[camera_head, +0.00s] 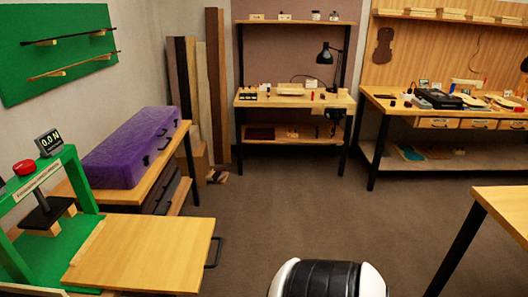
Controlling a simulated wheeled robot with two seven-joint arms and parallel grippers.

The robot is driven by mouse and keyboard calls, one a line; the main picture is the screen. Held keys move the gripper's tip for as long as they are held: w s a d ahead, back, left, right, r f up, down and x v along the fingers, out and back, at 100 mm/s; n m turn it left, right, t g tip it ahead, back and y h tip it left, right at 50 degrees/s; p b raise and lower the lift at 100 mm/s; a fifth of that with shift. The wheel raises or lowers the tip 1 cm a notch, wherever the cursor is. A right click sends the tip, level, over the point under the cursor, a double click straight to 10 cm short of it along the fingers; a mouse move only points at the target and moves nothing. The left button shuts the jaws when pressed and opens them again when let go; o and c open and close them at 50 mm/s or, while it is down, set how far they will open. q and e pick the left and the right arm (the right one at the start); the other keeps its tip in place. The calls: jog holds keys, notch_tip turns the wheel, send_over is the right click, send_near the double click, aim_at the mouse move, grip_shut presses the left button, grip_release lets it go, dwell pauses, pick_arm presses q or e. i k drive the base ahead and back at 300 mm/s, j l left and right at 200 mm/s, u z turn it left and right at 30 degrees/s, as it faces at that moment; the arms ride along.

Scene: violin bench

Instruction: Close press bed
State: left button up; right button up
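A green press (85,180) stands at the left edge on a wooden bench. It has a red button (24,167) on top and a small display (48,143) reading 0.0 N. A dark press plate (48,211) hangs inside its frame, with light wooden blocks beneath. The press bed (145,252), a flat pale wooden board, sticks out to the right of the green frame, so it stands open. A dark bar handle (214,252) is at its right end. The board looks empty. Neither of my grippers is in view.
A purple case (130,150) lies on the bench behind the press. A wooden table corner (505,208) is at the right. Two workbenches with tools, one with a black lamp (326,58), stand at the back. The floor (285,215) between is clear.

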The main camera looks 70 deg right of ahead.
aim_at(144, 253)
jog(key=z, duration=1.75)
